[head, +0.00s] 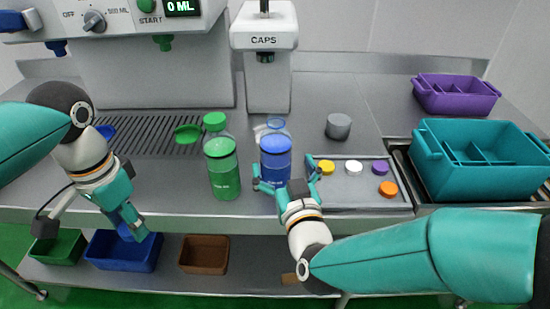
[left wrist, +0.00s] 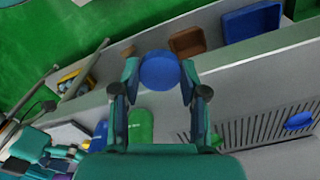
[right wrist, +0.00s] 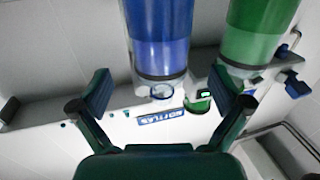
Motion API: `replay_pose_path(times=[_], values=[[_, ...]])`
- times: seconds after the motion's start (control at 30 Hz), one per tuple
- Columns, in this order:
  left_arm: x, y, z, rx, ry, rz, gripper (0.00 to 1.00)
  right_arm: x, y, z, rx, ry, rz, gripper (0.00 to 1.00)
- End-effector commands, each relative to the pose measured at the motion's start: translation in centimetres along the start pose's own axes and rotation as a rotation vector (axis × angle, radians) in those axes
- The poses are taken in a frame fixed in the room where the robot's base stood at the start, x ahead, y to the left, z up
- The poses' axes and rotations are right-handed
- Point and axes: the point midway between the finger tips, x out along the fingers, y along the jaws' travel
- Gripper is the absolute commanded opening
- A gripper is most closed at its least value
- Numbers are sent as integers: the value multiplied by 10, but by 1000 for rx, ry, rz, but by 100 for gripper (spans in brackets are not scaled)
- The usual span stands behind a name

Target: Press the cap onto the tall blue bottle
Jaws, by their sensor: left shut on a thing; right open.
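The tall blue bottle (head: 275,165) stands upright on the counter; its clear top has an open, uncapped mouth. It also shows in the right wrist view (right wrist: 160,40), its mouth towards the lower edge. My left gripper (head: 130,222) is shut on a blue cap (left wrist: 159,70), at the counter's front edge, far left of the bottle. The cap also shows in the head view (head: 126,233). My right gripper (head: 287,180) is open at the blue bottle, a finger to each side in the head view. Whether either finger touches it I cannot tell.
A capped green bottle (head: 223,178) stands close left of the blue one. A tray (head: 345,196) with several loose caps lies to the right, a grey cylinder (head: 338,126) behind it. The CAPS dispenser (head: 264,75) rises behind. A teal crate (head: 485,178) stands far right.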

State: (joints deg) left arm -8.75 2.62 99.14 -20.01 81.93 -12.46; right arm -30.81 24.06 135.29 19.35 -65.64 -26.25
Motion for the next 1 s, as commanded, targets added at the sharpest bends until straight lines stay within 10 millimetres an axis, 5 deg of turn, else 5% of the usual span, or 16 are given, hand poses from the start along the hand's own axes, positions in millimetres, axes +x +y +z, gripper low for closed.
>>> replay_pose_path(times=[0.47,0.8,1.0], values=[[-3,0,0,-1,0,0,29,11,0,0,0,0,0,100],[-16,0,1,-1,0,0,29,54,-2,0,1,0,-1,100],[-17,0,1,-2,0,0,29,59,-2,2,1,-1,-2,100]])
